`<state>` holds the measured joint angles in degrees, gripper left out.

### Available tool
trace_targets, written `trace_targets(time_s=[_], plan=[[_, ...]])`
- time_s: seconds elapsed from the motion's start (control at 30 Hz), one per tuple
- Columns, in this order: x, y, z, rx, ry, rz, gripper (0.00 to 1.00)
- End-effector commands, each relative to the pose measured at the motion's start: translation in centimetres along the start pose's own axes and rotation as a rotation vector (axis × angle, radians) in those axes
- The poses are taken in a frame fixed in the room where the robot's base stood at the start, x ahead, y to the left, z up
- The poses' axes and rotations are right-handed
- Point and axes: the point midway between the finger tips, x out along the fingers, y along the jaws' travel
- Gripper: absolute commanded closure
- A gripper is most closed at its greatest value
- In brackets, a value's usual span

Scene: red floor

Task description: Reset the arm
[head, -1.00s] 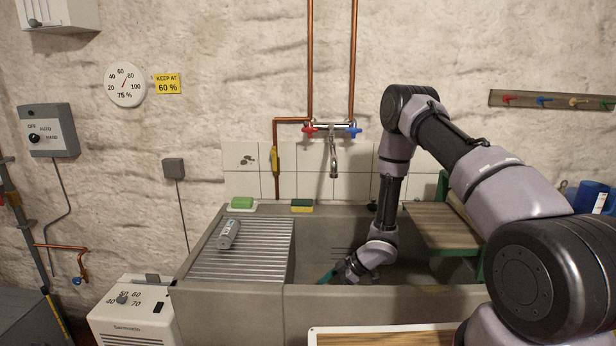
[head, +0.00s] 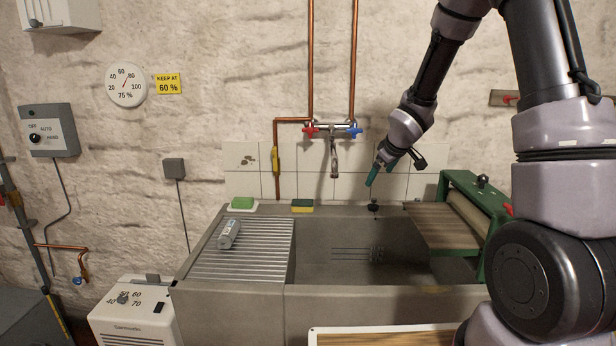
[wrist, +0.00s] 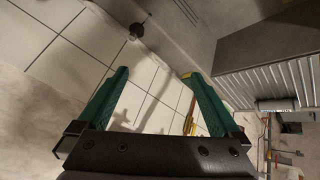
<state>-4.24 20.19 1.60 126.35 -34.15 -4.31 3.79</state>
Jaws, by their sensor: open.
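My gripper (head: 373,172) is raised above the back right of the sink (head: 330,262), in front of the white wall tiles, to the right of the tap (head: 334,150). In the wrist view my gripper (wrist: 155,82) shows two green fingers standing well apart with nothing between them. Tiles show behind the fingers. My arm reaches in from the right in the head view.
A grey cylinder (head: 229,234) lies on the ribbed drainboard (head: 245,262) at the left. A green soap bar (head: 242,203) and a sponge (head: 302,206) sit on the back ledge. A green-framed press (head: 478,205) with a wooden board (head: 438,228) stands at the right. The sink basin looks empty.

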Motion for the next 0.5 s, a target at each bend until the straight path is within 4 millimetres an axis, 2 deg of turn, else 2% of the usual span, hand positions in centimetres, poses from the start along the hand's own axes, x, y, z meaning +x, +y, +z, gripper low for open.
trace_targets(time_s=[0.03,0.1,0.23,0.37,0.5], plan=[[-3.0,1.2,-0.3,0.058,-0.002,0.038,0.0],[-6.7,2.4,-0.1,0.147,-0.016,0.078,0.0],[-13.4,3.3,1.0,0.319,-0.034,0.127,0.0],[-19.7,2.9,2.5,0.493,-0.04,0.145,0.0],[-25.8,0.9,4.6,0.677,-0.038,0.128,0.0]])
